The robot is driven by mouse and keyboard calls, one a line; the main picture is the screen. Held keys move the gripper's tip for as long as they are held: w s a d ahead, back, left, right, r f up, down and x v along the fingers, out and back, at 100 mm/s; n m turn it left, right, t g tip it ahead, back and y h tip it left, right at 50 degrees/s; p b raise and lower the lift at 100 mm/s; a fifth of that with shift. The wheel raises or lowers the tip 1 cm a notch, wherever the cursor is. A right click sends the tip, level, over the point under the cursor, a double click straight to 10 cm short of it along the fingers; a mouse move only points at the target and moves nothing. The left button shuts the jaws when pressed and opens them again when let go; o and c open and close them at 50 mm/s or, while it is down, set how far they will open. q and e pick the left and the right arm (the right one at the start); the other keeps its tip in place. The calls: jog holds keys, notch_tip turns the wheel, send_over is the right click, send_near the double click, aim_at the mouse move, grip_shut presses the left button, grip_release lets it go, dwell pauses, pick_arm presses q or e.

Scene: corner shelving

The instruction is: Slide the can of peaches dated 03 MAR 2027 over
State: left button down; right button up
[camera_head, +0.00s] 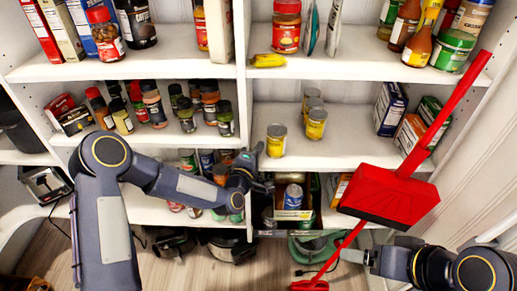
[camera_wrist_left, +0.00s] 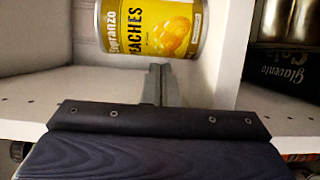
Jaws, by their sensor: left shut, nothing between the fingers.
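A yellow-labelled can (camera_head: 276,140) with a grey lid stands upright near the front of the middle right shelf, close to the divider. In the left wrist view a can of peaches (camera_wrist_left: 150,28) is upright just beyond the fingers; no date can be read. My left gripper (camera_head: 260,160) is at the shelf's front edge by the divider, shut and empty. Its fingertips (camera_wrist_left: 160,75) are close to the can; contact is unclear. My right gripper (camera_head: 348,255) is at lower right, fingers unclear.
A white upright divider (camera_head: 243,95) stands left of the cans. A red long-handled dustpan (camera_head: 390,195) is in front of the shelves at right. Boxes (camera_head: 390,108) stand at the shelf's right end. The shelf between the cans and boxes is clear. Jars (camera_head: 209,97) stand left of the divider.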

aim_at(303, 163)
pick_arm(q)
jog(key=shift+d+f+b, duration=0.1)
jog(key=shift+d+b, duration=0.2)
jog(key=d+b, duration=0.2)
jog(key=d, duration=0.2)
jog(key=s+d+b, duration=0.1)
jog(key=d+b, duration=0.2)
jog(key=d, duration=0.1)
jog(key=d+b, duration=0.2)
jog(key=d, duration=0.3)
jog(key=shift+s+d, duration=0.1)
jog(key=shift+s, duration=0.3)
jog(key=shift+d, duration=0.15)
